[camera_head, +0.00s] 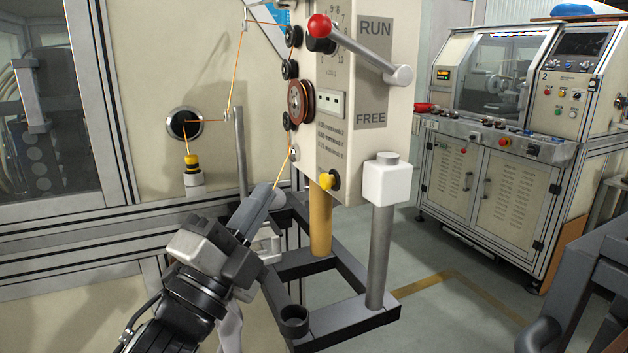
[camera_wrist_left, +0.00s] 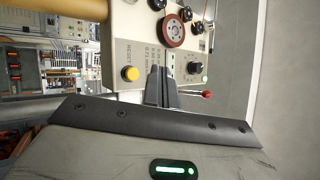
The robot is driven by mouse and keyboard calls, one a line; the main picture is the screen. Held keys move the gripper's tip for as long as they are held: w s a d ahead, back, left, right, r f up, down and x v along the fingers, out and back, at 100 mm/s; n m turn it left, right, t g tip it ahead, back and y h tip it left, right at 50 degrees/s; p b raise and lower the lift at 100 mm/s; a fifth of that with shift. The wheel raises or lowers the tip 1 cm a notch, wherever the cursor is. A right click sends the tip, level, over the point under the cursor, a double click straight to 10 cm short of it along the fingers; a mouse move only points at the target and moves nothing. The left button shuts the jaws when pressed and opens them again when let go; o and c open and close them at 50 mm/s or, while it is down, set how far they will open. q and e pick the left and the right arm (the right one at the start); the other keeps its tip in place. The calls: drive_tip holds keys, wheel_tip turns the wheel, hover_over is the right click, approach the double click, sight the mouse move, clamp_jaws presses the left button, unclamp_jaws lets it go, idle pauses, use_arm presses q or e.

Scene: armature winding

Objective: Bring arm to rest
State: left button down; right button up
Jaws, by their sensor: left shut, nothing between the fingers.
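My left gripper (camera_head: 268,192) comes up from the bottom left in the head view and is shut with nothing in it. Its fingertips are in front of the lower left edge of the winding machine's cream panel (camera_head: 372,75). In the left wrist view the closed fingers (camera_wrist_left: 160,88) point at that panel, with the yellow reset button (camera_wrist_left: 130,73) to their left and the red-knobbed lever (camera_wrist_left: 205,94) to their right. I cannot tell whether the tips touch anything. The lever also shows in the head view, its red knob (camera_head: 319,26) at the upper left end. My right gripper is not in view.
An orange wire (camera_head: 235,75) runs over the pulleys beside the copper-coloured wheel (camera_head: 300,101). A grey post with a white block (camera_head: 386,182) stands on the dark base frame (camera_head: 345,318). Another machine (camera_head: 490,190) stands at the back right, with open floor before it.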

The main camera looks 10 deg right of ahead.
use_arm(q)
drive_tip(key=s+a+f+n+g+y, duration=0.1)
drive_tip(key=a+f+n+y, duration=0.2)
drive_tip(key=f, duration=0.5)
drive_tip(key=s+a+f+n+g+y, duration=0.1)
drive_tip(key=a+f+n+y, duration=0.15)
drive_tip(key=f+n, duration=0.5)
drive_tip(key=s+a+f+n+g+y, duration=0.1)
drive_tip(key=a+f+n+y, duration=0.15)
drive_tip(key=f, duration=0.75)
drive_tip(key=s+a+f+n+g+y, duration=0.1)
drive_tip(key=s+a+f+n+g, duration=0.1)
drive_tip(key=s+f, duration=0.5)
drive_tip(key=s+a+f+n+g+y, duration=0.2)
drive_tip(key=s+f+n, duration=0.4)
drive_tip(key=f, duration=0.5)
drive_tip(key=shift+s+a+g+y, duration=0.3)
drive_tip(key=shift+s+a+g, duration=0.15)
drive_tip(key=shift+s+g, duration=0.7)
